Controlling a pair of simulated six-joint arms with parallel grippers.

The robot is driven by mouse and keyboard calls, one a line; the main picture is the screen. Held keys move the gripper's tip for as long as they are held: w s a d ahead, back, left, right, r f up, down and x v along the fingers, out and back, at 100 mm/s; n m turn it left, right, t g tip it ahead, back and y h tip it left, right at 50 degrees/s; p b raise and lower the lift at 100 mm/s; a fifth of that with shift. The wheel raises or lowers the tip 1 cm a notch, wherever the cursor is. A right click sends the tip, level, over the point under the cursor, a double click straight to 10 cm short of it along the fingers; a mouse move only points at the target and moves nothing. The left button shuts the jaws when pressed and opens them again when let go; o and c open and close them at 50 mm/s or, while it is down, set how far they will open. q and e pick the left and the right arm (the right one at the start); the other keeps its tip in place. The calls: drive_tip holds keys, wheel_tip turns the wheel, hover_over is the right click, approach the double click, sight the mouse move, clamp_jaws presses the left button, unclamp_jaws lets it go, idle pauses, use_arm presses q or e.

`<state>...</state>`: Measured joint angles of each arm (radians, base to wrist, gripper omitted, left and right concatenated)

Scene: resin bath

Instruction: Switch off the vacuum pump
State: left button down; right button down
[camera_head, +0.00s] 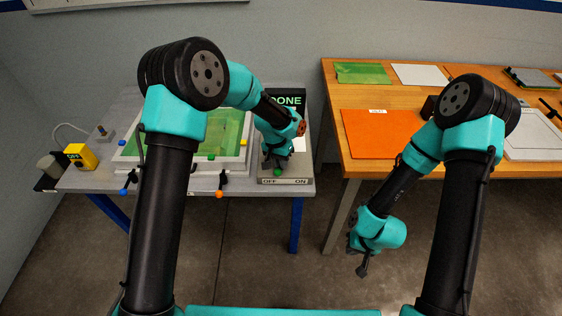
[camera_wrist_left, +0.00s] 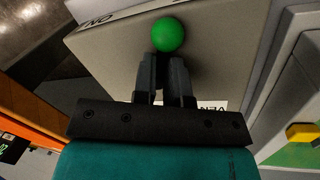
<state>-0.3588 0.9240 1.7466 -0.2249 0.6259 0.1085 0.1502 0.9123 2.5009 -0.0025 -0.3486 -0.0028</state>
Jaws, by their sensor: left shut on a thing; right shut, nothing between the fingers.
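A grey control box (camera_head: 299,171) stands at the right end of the left table, with OFF and ON labels on its front edge and a DONE panel (camera_head: 288,100) behind it. A round green knob (camera_head: 278,172) is near its front, between the two labels. It also shows in the left wrist view (camera_wrist_left: 168,34). My left gripper (camera_head: 275,163) points down at the box, its fingers shut at the green knob; the stem is hidden. A yellow box marked OFF (camera_head: 80,155) stands at the table's left end.
A white-framed bath (camera_head: 130,160) with green inside lies left of the control box, with colored knobs along its front. A grey cylinder (camera_head: 50,166) sits beside the yellow box. An orange sheet (camera_head: 380,133) and other panels lie on the wooden table (camera_head: 350,165).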

use_arm(q)
drive_tip(key=shift+w+a+m, duration=0.15)
drive_tip(key=shift+m, duration=0.75)
drive_tip(key=c, duration=1.2)
unclamp_jaws()
drive_tip(key=shift+o, duration=0.2)
wheel_tip(320, 180, up, 17)
drive_tip(key=w+a, duration=0.2)
drive_tip(key=shift+a, duration=0.35)
